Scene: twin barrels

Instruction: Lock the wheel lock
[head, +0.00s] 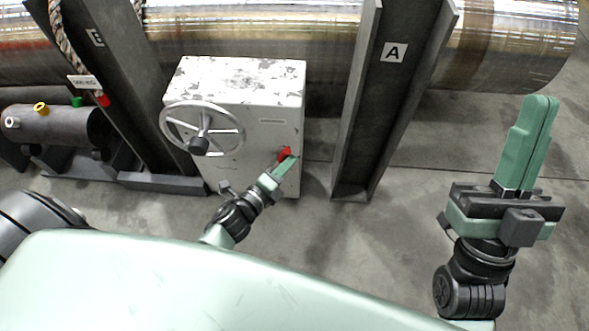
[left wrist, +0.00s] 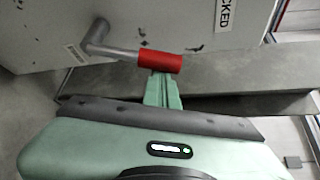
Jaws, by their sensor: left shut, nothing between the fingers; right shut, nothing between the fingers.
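The wheel lock is a worn white box (head: 240,82) with a spoked metal handwheel (head: 238,127) on its front. Low on its right side is a lever with a red grip (head: 284,153). In the left wrist view the red grip (left wrist: 160,60) sits on a bent grey metal lever (left wrist: 98,38). My left gripper (head: 288,161) is shut and empty, its fingertips at the red grip; they also show in the left wrist view (left wrist: 164,76). I cannot tell whether they touch it. My right gripper (head: 541,101) is shut and empty, pointing up at the right, away from the box.
A label ending in "CKED" (left wrist: 227,10) is on the box. A dark steel post marked A (head: 358,130) stands right of the box, another post (head: 118,90) left. A large metal barrel (head: 300,28) lies behind. Floor between post A and my right arm is clear.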

